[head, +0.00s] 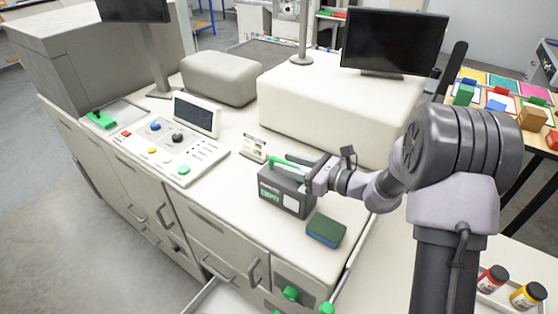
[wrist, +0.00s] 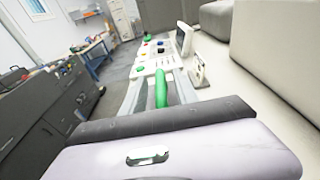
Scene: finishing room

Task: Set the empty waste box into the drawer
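The waste box (head: 287,193) is a dark grey box with a green handle on top and a green-and-white label on its front. It stands upright on the white counter. My gripper (head: 296,166) is at the handle, reaching in from the right. In the wrist view, the green handle (wrist: 161,88) lies between my two grey fingers, with gaps seen on both sides, so the gripper looks open around it. A pulled-out drawer (head: 207,294) shows in part at the bottom of the head view; most of its inside is out of frame.
A green and blue block (head: 326,231) lies just right of the box. A small sign (head: 253,148) stands behind it, with a control panel (head: 175,150) to the left. A large pale housing (head: 320,110) rises behind. Green knobs (head: 291,293) stick out from the cabinet front.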

